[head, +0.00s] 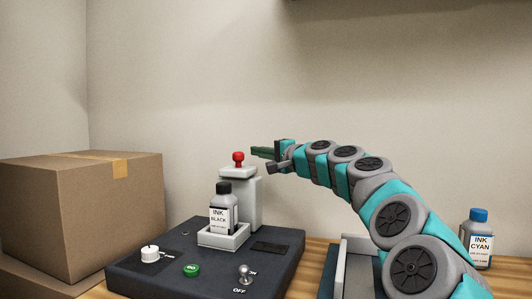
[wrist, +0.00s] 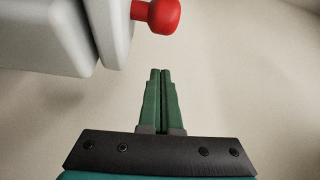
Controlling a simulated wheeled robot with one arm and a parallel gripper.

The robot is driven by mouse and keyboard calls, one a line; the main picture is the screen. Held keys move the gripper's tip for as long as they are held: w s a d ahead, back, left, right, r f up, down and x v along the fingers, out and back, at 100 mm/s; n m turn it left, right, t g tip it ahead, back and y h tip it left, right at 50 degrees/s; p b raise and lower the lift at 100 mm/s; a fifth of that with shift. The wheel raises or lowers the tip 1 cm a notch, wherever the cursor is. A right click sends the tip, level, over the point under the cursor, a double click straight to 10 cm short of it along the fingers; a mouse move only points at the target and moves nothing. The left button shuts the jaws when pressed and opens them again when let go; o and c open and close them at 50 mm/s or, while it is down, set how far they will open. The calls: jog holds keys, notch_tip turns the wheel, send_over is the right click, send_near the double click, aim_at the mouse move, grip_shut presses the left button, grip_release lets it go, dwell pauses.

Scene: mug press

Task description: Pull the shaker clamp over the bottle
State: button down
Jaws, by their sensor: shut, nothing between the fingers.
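The shaker clamp (head: 241,172) is a pale block on a pale post, with a red knob (head: 238,158) on top. The bottle (head: 223,209), labelled INK BLACK with a black cap, stands upright in a white tray (head: 238,238) in front of the post. My gripper (head: 252,152) is shut and empty, just right of the red knob and about level with it. In the wrist view the two green fingers (wrist: 160,72) are together. The red knob (wrist: 164,16) is beyond their tips, apart from them, and the pale clamp (wrist: 62,32) is at upper left.
The dark base (head: 200,270) carries a white dial (head: 150,254), a green button (head: 191,270) and a toggle switch (head: 244,273). A cardboard box (head: 80,215) stands at left. A cyan ink bottle (head: 480,243) stands at far right. A wall is behind.

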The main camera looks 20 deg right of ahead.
aim_at(251, 167)
jog(key=shift+s+a, duration=0.85)
jog(key=shift+s+a+f, duration=0.2)
jog(key=shift+s+a, duration=0.2)
jog(key=shift+a, duration=0.05)
jog(key=shift+s+a, duration=0.15)
jog(key=shift+s, duration=0.05)
jog(key=s+a, duration=0.3)
jog(key=s, duration=0.2)
jog(key=shift+a+b, duration=0.2)
jog(key=shift+b, duration=0.15)
jog(key=v, duration=0.8)
jog(key=shift+b, duration=0.4)
